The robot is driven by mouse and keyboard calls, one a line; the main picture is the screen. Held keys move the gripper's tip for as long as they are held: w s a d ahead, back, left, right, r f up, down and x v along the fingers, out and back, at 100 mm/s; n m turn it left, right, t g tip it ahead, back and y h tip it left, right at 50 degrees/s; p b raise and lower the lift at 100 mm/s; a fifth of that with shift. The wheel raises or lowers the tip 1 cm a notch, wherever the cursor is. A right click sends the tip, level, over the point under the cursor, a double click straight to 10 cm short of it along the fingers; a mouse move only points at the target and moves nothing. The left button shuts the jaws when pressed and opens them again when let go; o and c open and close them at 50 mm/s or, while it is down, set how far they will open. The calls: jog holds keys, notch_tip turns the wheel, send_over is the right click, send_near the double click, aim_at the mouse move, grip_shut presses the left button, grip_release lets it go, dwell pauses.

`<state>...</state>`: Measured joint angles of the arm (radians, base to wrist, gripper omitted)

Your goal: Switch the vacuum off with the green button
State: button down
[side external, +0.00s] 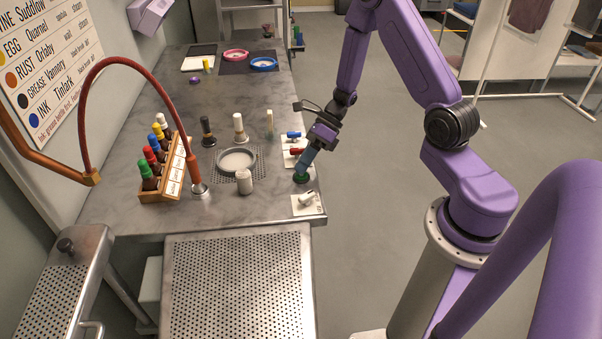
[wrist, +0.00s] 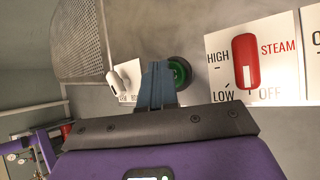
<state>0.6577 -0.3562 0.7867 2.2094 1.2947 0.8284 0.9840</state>
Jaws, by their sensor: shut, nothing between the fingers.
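The green button (side external: 301,179) sits in a dark round surround near the right edge of the metal table. In the wrist view the green button (wrist: 179,72) shows just right of my fingertips, with its left part hidden behind them. My gripper (side external: 303,172) points down at the button, its fingers shut and empty. In the wrist view the shut blue fingers of my gripper (wrist: 157,66) overlap the button's surround. I cannot tell whether the tips touch the button.
A red steam lever (wrist: 245,62) on a white plate is beside the button, with a blue lever (side external: 293,135) beyond. A white lever (side external: 306,199) is on the near side.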

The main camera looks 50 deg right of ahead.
jog(key=shift+r, duration=3)
jog(key=s+a+r+n+g+h, duration=0.45)
jog(key=s+a+n, duration=0.55)
jog(key=n, duration=0.7)
jog(key=s+d+r+n+t+h, duration=0.1)
jog(key=s+r+n+h, duration=0.1)
jog(key=s+n, duration=0.5)
jog(key=s+d+r+n+t+h, duration=0.1)
jog(key=s+r+n, duration=0.3)
jog(key=n, duration=1.3)
jog(key=s+t+h, duration=0.1)
jog(key=s, duration=0.2)
jog(key=shift+s, duration=0.1)
